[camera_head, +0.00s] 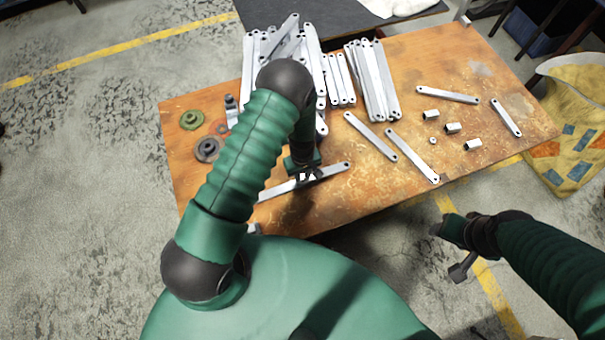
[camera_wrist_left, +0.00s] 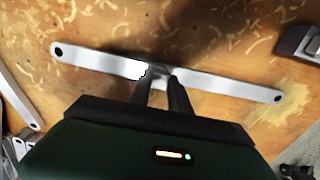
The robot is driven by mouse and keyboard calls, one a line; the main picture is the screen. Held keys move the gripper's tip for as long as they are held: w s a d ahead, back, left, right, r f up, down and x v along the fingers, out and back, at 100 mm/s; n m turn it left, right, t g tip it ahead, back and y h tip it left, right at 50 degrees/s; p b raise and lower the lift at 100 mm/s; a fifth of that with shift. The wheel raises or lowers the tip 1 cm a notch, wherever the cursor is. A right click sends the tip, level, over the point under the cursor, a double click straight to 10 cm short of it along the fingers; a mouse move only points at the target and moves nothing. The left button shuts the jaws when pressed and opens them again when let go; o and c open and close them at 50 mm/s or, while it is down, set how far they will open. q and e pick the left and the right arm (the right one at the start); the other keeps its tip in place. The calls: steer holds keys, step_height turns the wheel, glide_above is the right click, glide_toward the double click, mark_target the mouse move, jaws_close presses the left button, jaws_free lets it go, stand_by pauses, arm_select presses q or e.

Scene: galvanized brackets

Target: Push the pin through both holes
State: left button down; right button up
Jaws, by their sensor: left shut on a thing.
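My left gripper (camera_head: 308,176) is low over the table's front edge and shut on a long galvanized bracket (camera_head: 277,190), near its middle. In the left wrist view the bracket (camera_wrist_left: 100,62) runs across the picture with a hole at each end, and the two dark fingers (camera_wrist_left: 160,82) are at its middle. My right gripper (camera_head: 452,245) is off the table's front right side, over the floor; its fingers are too unclear to tell their state. I cannot pick out a pin for certain. Small metal cylinders or nuts (camera_head: 452,128) lie on the right of the table.
The wooden table (camera_head: 400,190) holds a stack of brackets (camera_head: 375,85) at the back and several loose brackets (camera_head: 370,137) right of centre. Round green (camera_head: 191,119) and dark (camera_head: 207,149) parts lie at the left. Bare tabletop shows around the loose brackets.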

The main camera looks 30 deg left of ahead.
arm_select(q)
steer(key=c, duration=1.1)
jaws_free()
steer(key=shift+c, duration=0.2)
step_height(320, 180, up, 17)
steer(key=p, duration=0.3)
steer(key=shift+f+p, duration=0.15)
steer(key=shift+p, duration=0.15)
steer(key=s+d+r+m+t+p, duration=0.1)
steer(key=s+r+m+p, duration=0.3)
steer(key=r, duration=0.8)
steer(key=s+d+r+m+t+p, duration=0.1)
steer(key=s+r+m+p, duration=0.3)
steer(key=r, duration=0.8)
steer(key=shift+s+r+m+t+p, duration=0.3)
steer(key=shift+s+r+m+p, duration=0.1)
steer(key=shift+s+m, duration=0.55)
